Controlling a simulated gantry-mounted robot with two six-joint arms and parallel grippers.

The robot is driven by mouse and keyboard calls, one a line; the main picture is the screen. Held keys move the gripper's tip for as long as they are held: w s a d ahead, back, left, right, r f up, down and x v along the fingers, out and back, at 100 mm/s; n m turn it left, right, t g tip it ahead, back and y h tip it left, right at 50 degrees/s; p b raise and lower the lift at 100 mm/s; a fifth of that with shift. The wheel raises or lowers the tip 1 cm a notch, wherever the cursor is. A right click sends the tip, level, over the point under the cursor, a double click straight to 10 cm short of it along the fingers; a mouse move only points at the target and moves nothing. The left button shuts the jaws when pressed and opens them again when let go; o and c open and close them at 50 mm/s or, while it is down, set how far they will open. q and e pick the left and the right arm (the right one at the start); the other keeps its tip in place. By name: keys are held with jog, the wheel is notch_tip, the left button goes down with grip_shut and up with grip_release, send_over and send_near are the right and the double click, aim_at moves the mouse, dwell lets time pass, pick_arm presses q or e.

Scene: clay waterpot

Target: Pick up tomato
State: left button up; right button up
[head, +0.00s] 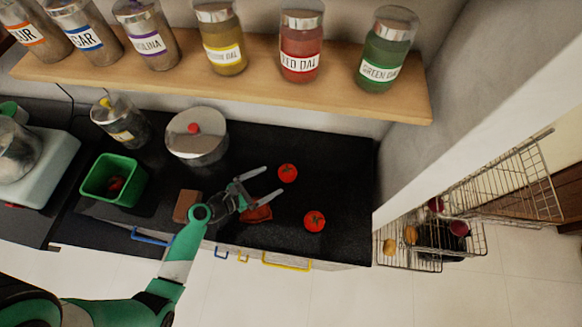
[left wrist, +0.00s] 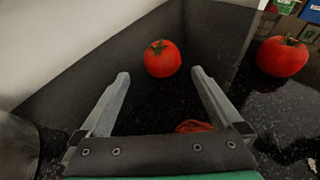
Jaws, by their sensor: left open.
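Two red tomatoes lie on the black counter (head: 345,185). The back tomato (head: 287,173) is near the wall, and the front tomato (head: 314,221) is closer to the counter's front edge. My left gripper (head: 272,187) is open and empty, its fingers pointing toward the tomatoes. In the left wrist view, the back tomato (left wrist: 162,59) shows ahead between the open fingers (left wrist: 160,75), beyond their tips. The front tomato (left wrist: 282,56) is outside the fingers to the right. Neither tomato appears to be touched. My right gripper is not in view.
A flat red-orange item (head: 257,215) lies beneath the gripper. A brown block (head: 186,205), a lidded steel pot (head: 197,138) and a green bin (head: 113,180) stand to the left. A wooden shelf with jars (head: 230,84) overhangs the back. A wall closes the right side.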

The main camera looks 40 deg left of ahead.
aim_at(281, 176)
pick_arm(q)
jog(key=x, duration=0.3)
jog(key=shift+w+f+b, duration=0.15)
jog(key=shift+w+b, duration=0.05)
jog(key=shift+b, duration=0.15)
jog(key=b+x, duration=0.1)
jog(key=x, duration=0.1)
jog(key=b+x, duration=0.1)
jog(key=x, duration=0.1)
jog(key=shift+w+d+f, duration=0.25)
jog(key=shift+w, duration=0.3)
jog(key=c, duration=1.3)
jog(key=shift+r, duration=0.2)
